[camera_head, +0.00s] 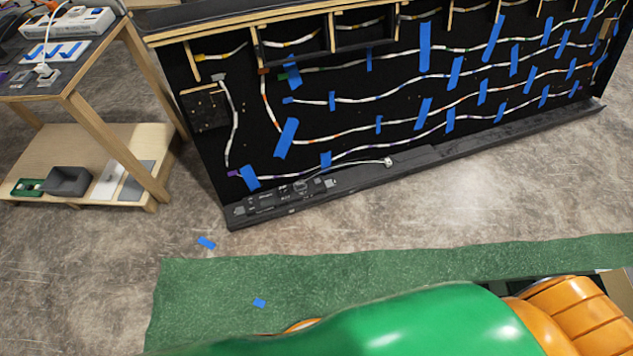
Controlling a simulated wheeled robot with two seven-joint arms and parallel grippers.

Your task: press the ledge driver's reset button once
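The ledge driver, a dark box (285,197), sits on the left end of the black ledge (440,160) at the foot of the console panel. Small light marks show on its top face, but its reset button is too small to make out. White cables run along the panel just above it. Neither of my grippers shows in the head view. A large green and orange part of my own body fills the bottom right, well in front of the console.
The black console panel (360,120) carries white cables held by blue tape strips. A wooden table (85,135) with a lower shelf stands at the left. A green mat (220,290) lies in front, with blue tape scraps nearby. Bare floor (330,235) lies between mat and ledge.

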